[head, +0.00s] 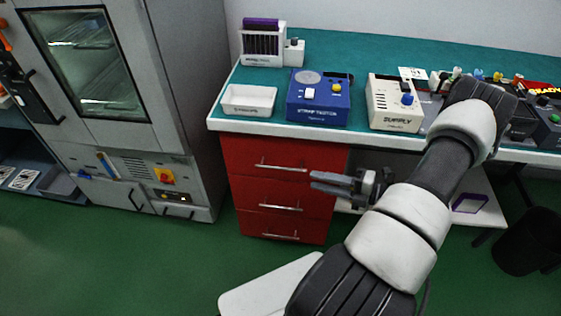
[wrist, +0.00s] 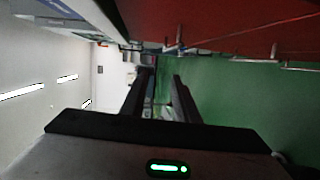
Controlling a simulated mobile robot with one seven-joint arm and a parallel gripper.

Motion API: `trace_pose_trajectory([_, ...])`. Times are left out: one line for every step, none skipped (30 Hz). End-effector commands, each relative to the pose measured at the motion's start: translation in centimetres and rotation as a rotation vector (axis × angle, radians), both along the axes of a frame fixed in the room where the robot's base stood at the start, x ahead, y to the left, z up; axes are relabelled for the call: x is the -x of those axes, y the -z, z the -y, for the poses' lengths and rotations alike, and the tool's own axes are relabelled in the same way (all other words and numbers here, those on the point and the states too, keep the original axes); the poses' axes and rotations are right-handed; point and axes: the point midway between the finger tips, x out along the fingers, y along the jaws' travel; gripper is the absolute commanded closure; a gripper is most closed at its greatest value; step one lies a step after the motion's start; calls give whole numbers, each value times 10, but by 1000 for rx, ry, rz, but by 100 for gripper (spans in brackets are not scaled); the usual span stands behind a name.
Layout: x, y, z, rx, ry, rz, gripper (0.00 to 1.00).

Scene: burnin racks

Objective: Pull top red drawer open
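The red drawer unit stands under the bench with three drawers. Its top red drawer (head: 250,152) looks shut, flush with the drawers below, and has a horizontal silver handle (head: 275,166). My gripper (head: 314,181) is in front of the drawer unit, near the right end of that handle and slightly below it, fingers pointing left. In the wrist view, my gripper (wrist: 163,76) has two dark fingers with a gap between them, and nothing shows held there. Red drawer fronts (wrist: 225,22) and silver handles (wrist: 178,44) appear beyond the fingers, apart from them.
The bench (head: 370,50) overhangs the drawers and carries a white tray (head: 248,99), a blue strap tester (head: 318,98) and a cream supply box (head: 396,103). A grey oven cabinet (head: 180,90) stands to the left. Green floor (head: 150,260) is clear in front.

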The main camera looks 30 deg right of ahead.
Motion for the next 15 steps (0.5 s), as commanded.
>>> trace_pose_trajectory([7, 11, 7, -66, 62, -26, 72])
trace_pose_trajectory([9, 15, 10, -96, 88, -37, 72])
trace_pose_trajectory([12, 19, 13, -127, 117, -49, 72])
trace_pose_trajectory([13, 22, 15, -144, 131, -55, 72])
trace_pose_trajectory([13, 23, 16, -157, 143, -59, 72])
trace_pose_trajectory([12, 25, 16, -167, 153, -64, 72])
trace_pose_trajectory([11, 26, 15, -171, 156, -65, 72])
trace_pose_trajectory([8, 26, 14, -173, 157, -66, 72])
trace_pose_trajectory([4, 27, 10, -173, 155, -66, 72])
trace_pose_trajectory([0, 27, 8, -173, 153, -66, 72])
trace_pose_trajectory([-4, 27, 5, -172, 153, -66, 72])
trace_pose_trajectory([-10, 28, 0, -172, 153, -66, 72])
trace_pose_trajectory([-15, 28, -3, -171, 152, -66, 72])
trace_pose_trajectory([-20, 29, -7, -170, 151, -65, 72])
trace_pose_trajectory([-28, 30, -12, -170, 151, -65, 72])
